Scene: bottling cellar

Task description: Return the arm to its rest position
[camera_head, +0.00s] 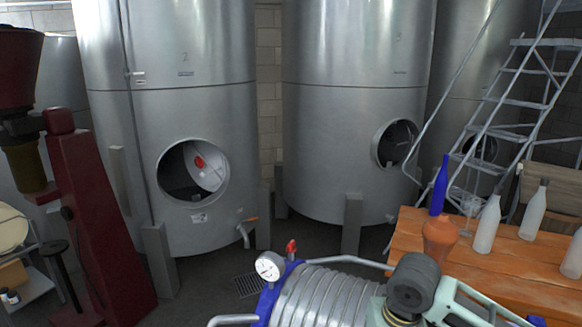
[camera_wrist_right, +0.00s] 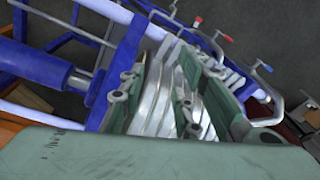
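My right gripper (camera_wrist_right: 180,85) shows in the right wrist view. Its green linked fingers stand apart, with ridged metal plates visible in the gap beyond them. I see nothing held between the fingers. In the head view pale green and dark grey parts of my right arm show at the bottom right, over the plate filter (camera_head: 325,298). I cannot make out the fingertips there. My left arm and left gripper do not show in either view.
The filter has a blue frame (camera_wrist_right: 45,60), a pressure gauge (camera_head: 270,266) and taps. An orange wooden table (camera_head: 412,236) on the right holds a blue bottle (camera_head: 439,190), several pale bottles and a clay jug (camera_head: 439,239). Steel tanks (camera_head: 170,120) and a ladder (camera_head: 510,100) stand behind.

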